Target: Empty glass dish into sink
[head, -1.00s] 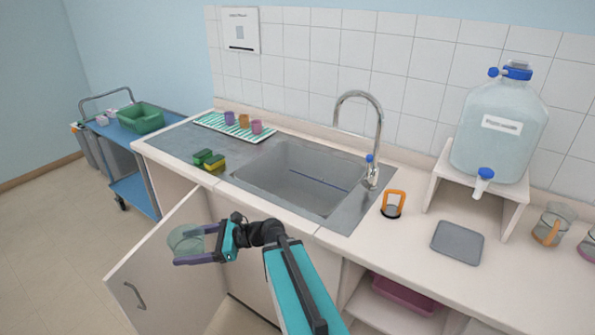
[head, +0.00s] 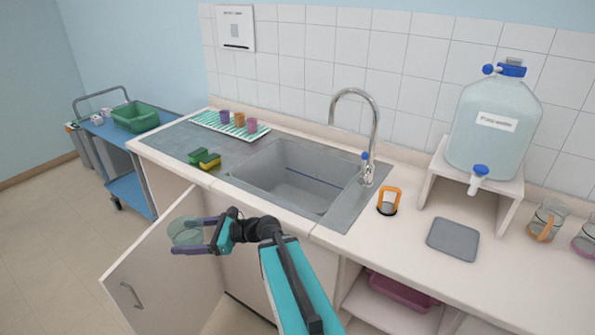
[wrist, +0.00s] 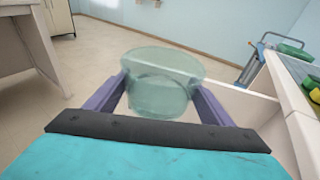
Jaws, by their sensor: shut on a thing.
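A clear, greenish glass dish (head: 186,231) is held between the two purple fingers of my gripper (head: 195,236), in front of the counter over the open cupboard door. In the wrist view the dish (wrist: 163,84) fills the space between the fingers (wrist: 157,95) and looks roughly upright. I cannot tell whether it has liquid in it. The grey sink (head: 290,178) is set in the counter, to the right of and beyond my gripper. A curved metal tap (head: 372,130) stands at its back right.
An open cupboard door (head: 165,270) stands below my gripper. Sponges (head: 205,159) lie left of the sink, and cups (head: 239,119) stand on a striped mat (head: 208,122) behind. A water container (head: 493,125) stands on a stand at right. A blue trolley (head: 128,190) stands at left.

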